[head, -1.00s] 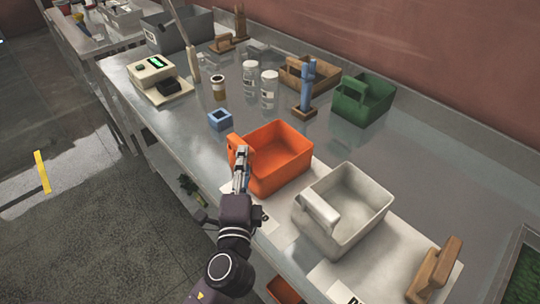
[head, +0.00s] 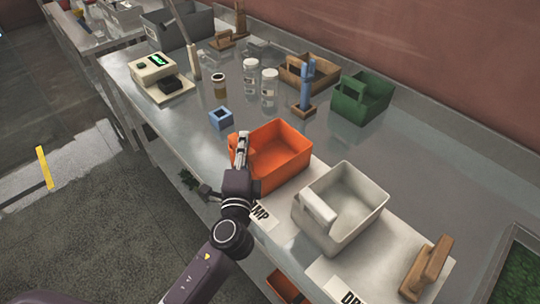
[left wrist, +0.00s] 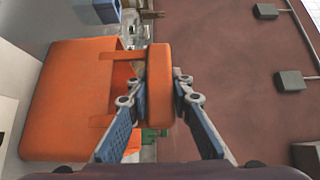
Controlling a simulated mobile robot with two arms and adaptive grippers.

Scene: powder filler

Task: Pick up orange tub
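The orange tub (head: 284,158) stands upright on the front part of the metal bench, its raised handle (head: 236,156) at its left side. My left gripper (head: 243,140) is at that handle. The tub body (left wrist: 70,100) shows at the left of that view. My right gripper is in neither current view.
A white tub (head: 345,215) stands right of the orange one, on a labelled white mat (head: 400,245). A small blue block (head: 221,118) is behind left.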

